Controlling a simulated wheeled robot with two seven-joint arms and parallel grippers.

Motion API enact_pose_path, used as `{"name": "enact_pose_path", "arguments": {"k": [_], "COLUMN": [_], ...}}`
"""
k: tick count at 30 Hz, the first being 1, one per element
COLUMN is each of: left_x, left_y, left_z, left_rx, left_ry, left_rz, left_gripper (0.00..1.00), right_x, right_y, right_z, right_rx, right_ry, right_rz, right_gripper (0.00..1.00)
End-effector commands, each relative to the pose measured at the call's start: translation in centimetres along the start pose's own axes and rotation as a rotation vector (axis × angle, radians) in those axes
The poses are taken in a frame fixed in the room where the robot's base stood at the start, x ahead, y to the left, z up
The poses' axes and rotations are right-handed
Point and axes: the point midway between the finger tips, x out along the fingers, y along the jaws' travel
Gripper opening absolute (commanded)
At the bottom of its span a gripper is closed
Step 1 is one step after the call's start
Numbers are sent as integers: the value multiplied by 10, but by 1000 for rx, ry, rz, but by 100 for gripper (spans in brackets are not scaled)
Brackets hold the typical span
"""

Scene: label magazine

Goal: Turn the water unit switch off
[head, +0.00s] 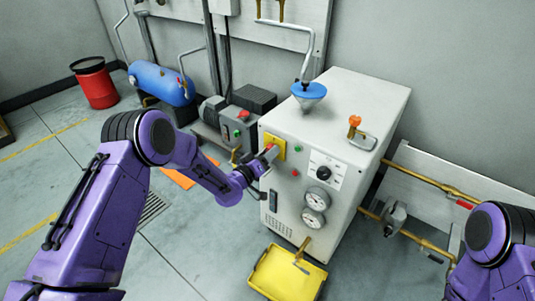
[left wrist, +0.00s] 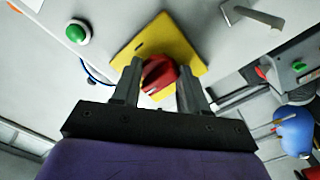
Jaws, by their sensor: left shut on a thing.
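The water unit is a white cabinet (head: 335,115) against the back wall. Its switch is a red knob (left wrist: 159,74) on a yellow plate (left wrist: 192,50) in the left wrist view. In the head view the yellow plate (head: 274,146) is at the upper left of the cabinet's front, with the red knob (head: 269,148) partly hidden by my gripper. My left gripper (left wrist: 159,82) is shut on the red knob, one finger on each side. In the head view my left gripper (head: 262,160) reaches the plate from the left. My right arm shows at the right edge, but its gripper is out of view.
A green button (left wrist: 77,33) sits beside the plate. Two gauges (head: 316,209) and a dial (head: 323,172) are on the front. A yellow tray (head: 262,284) lies below. A grey box (head: 239,125), blue tank (head: 160,83) and red drum (head: 96,88) stand left; pipes run right.

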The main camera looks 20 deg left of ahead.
Motion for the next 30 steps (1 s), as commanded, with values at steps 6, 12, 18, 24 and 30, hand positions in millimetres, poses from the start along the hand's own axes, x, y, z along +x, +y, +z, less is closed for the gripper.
{"name": "enact_pose_path", "arguments": {"k": [6,12,18,24,30], "left_x": [0,0,0,-1,-32], "left_y": [-1,0,0,0,0], "left_z": [1,1,0,0,0], "left_rx": [-11,-11,-10,-9,-11], "left_ry": [-1,-1,-1,-1,-2], "left_rz": [-1,-1,-1,-1,-4], "left_gripper": [13,13,69,69,69], "right_x": [0,0,0,0,-3], "right_y": [0,0,0,0,0], "right_z": [0,0,0,0,-1], "right_rx": [0,0,0,0,0], "right_ry": [0,0,0,0,0], "right_rz": [0,0,0,0,0], "right_gripper": [43,43,43,43,43]}}
